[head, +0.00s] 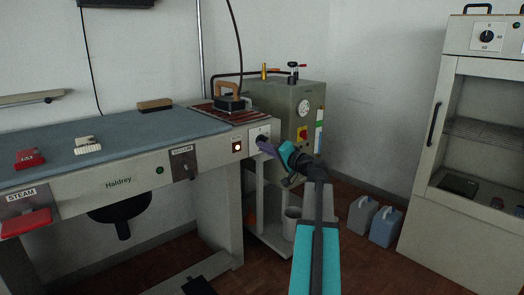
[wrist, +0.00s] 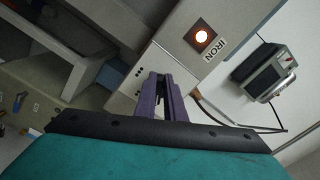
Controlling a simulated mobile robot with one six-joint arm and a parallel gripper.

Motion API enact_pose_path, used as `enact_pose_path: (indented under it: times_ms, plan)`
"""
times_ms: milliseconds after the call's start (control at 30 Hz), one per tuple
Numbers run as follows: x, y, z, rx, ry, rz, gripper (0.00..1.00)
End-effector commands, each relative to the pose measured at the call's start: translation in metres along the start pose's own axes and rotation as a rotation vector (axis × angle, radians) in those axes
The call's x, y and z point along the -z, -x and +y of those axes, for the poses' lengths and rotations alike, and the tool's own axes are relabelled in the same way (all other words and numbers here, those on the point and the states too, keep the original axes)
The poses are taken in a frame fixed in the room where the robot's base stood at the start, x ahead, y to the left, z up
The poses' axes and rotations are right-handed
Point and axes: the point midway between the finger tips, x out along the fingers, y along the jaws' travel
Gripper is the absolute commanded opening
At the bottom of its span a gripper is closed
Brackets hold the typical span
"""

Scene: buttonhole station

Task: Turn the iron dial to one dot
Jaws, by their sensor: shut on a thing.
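The iron dial sits on the pale end panel (head: 259,132) of the table front, right of the lit iron lamp (head: 237,146). My gripper (head: 264,146), with purple fingers, reaches that panel from the front right and is shut on the dial. In the wrist view the fingers of my gripper (wrist: 163,80) meet the panel (wrist: 160,58) and hide the dial, so its pointer cannot be read. Small dark dot marks (wrist: 138,82) show left of the fingers; others may be covered. The lit lamp (wrist: 202,36) beside the word IRON glows orange-white.
The iron (head: 232,103) rests on its stand at the table's right end. A grey-green boiler (head: 285,105) with a gauge and red switch stands close behind my gripper. Two jugs (head: 374,222) stand on the floor, near a cream cabinet (head: 425,160) at the right.

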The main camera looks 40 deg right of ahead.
Motion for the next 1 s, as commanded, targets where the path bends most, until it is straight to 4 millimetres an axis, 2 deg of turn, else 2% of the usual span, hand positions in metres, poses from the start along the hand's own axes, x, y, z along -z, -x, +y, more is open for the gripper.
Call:
enact_pose_path:
  times_ms: [33,67,167,667,867,1000]
  plan:
    - [0.004,-0.001,-0.002,0.002,-0.001,0.009,0.00]
    - [0.004,-0.001,-0.002,0.002,-0.001,0.009,0.11]
    - [0.004,-0.001,-0.002,0.002,-0.001,0.008,0.28]
    - [0.001,0.007,-0.001,0.000,-0.002,0.004,0.28]
    - [0.001,0.025,-0.002,0.000,-0.002,0.005,0.28]
    - [0.001,0.045,-0.002,-0.001,-0.001,0.005,0.28]
